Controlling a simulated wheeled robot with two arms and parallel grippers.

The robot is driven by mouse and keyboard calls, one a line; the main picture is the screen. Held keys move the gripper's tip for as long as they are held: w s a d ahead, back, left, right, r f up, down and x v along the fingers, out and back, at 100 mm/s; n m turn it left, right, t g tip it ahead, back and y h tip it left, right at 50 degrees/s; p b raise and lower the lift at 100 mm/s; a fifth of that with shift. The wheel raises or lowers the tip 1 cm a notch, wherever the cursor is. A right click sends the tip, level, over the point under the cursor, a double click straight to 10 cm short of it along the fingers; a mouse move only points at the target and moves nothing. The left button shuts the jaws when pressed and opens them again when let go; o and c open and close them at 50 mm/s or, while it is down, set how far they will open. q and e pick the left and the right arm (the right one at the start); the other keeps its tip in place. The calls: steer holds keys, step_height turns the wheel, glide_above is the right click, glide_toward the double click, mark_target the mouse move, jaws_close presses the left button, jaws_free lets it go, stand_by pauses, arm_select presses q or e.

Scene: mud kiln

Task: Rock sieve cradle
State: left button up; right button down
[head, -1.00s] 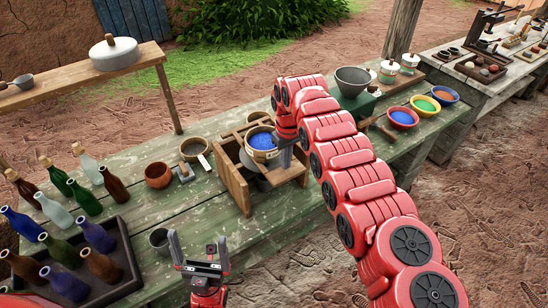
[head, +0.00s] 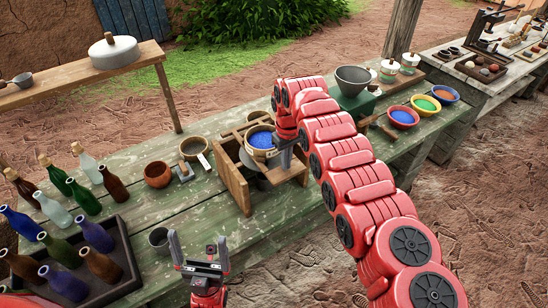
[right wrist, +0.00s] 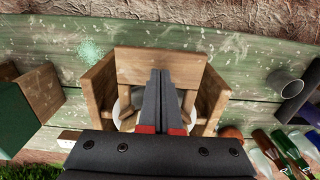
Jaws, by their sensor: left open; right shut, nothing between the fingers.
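The wooden cradle (head: 234,183) stands on the green table. A round sieve (head: 262,153) with blue powder (head: 262,140) sits in its top. A grey bowl is partly visible below, inside the frame. My right gripper (head: 286,157) is shut and empty at the right side of the sieve; whether it touches the rim I cannot tell. In the right wrist view its closed fingers (right wrist: 161,78) cover the middle of the cradle (right wrist: 145,67), and a pale round edge (right wrist: 122,108) shows behind them. My left gripper (head: 201,250) is open and empty at the table's front edge, away from the cradle.
A tray (head: 128,268) with several bottles stands at the left, beside a grey cup (head: 159,240). A brown bowl (head: 158,174) and a round tan container (head: 192,149) lie left of the cradle. A dark bowl (head: 353,78) and colored powder bowls (head: 403,118) are at the right.

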step_height(320, 180, down, 4)
steer(key=shift+f+b, duration=0.1)
steer(key=shift+b, duration=1.15)
steer(key=shift+s, duration=0.1)
steer(key=shift+r, duration=0.4)
step_height(320, 180, up, 4)
steer(key=shift+r+p, duration=0.1)
steer(key=shift+p, duration=0.45)
